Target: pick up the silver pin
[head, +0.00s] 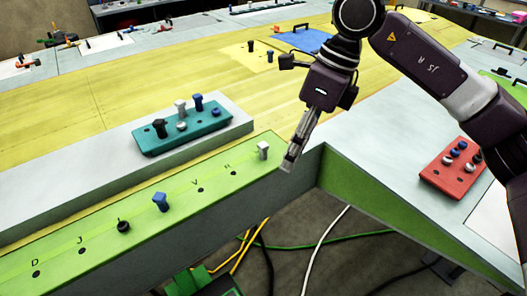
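A silver-white pin (263,150) stands upright in the green strip (100,241), near its right end. Another silver-white pin (180,106) stands in the teal block (215,122), between a black pin and a blue pin. My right gripper (288,165) points down, just right of the pin on the green strip. A small gap shows between them in the picture. Its fingers are seen nearly edge-on, so I cannot tell whether they are open. No held object shows. My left gripper is out of view.
A blue pin (160,202) and a black pin (123,227) also stand in the green strip, among empty holes. A red block (453,170) with several pins sits at right. Below the strip's edge is an open gap with cables.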

